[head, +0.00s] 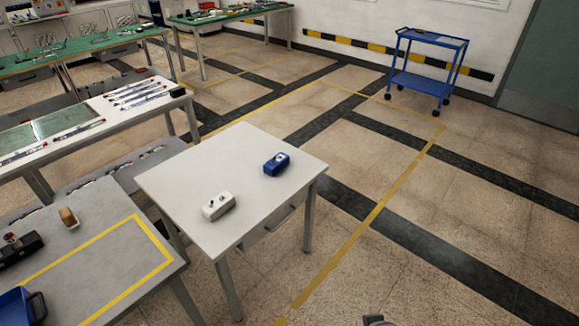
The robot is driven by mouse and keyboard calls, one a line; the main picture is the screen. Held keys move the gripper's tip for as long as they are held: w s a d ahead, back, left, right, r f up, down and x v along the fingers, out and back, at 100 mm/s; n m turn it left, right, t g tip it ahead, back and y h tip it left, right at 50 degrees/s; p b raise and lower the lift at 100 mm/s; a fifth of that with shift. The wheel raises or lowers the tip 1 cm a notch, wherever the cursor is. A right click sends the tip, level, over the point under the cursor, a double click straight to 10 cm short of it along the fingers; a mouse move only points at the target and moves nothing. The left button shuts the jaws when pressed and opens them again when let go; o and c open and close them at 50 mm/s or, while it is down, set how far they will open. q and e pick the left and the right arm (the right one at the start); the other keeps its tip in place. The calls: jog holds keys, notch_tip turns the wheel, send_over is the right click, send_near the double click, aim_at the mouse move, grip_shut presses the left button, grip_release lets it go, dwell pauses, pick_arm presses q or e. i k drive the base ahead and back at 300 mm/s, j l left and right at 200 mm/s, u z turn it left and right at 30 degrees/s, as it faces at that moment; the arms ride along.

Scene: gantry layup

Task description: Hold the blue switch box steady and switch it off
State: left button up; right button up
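The blue switch box (277,163) sits on the far right part of a small white table (225,167). It has a pale face with a small dark part on top; its switch position is too small to tell. A white switch box (218,206) with dark parts on top sits on the same table, nearer and to the left, apart from the blue one. Neither of my grippers can be made out, and nothing touches either box. A small grey part at the bottom edge may be mine.
A grey table with a yellow outline (112,290) stands at the near left, holding a blue bin (22,308) and a small brown item (68,216). White and green workbenches stand behind it. A blue cart (425,68) stands at the back right. The floor right of the white table is clear.

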aim_at(270, 169)
jog(key=i+l+u, duration=0.15)
jog(key=u, duration=1.15)
jog(key=l+u, duration=0.85)
jog(key=l, duration=0.15)
jog(key=l+u, duration=0.15)
jog(key=l, duration=0.2)
jog(key=k+l+u, duration=0.2)
jog(key=l, duration=0.15)
jog(key=l+u, duration=0.15)
jog(key=l, duration=0.2)
jog(key=k+l, duration=0.1)
jog(key=l, duration=0.25)
jog(key=k+l+u, duration=0.15)
jog(key=l, duration=0.2)
jog(key=k+l, duration=0.1)
jog(key=l, duration=0.25)
jog(key=k+l, duration=0.1)
jog(key=l, duration=0.25)
jog(key=k+l, duration=0.15)
jog(key=l, duration=0.2)
jog(key=k+l, duration=0.1)
jog(key=l, duration=0.25)
jog(key=k+l, duration=0.15)
jog(key=l, duration=0.2)
jog(key=k+l, duration=0.1)
jog(key=l, duration=0.25)
jog(key=u, duration=0.05)
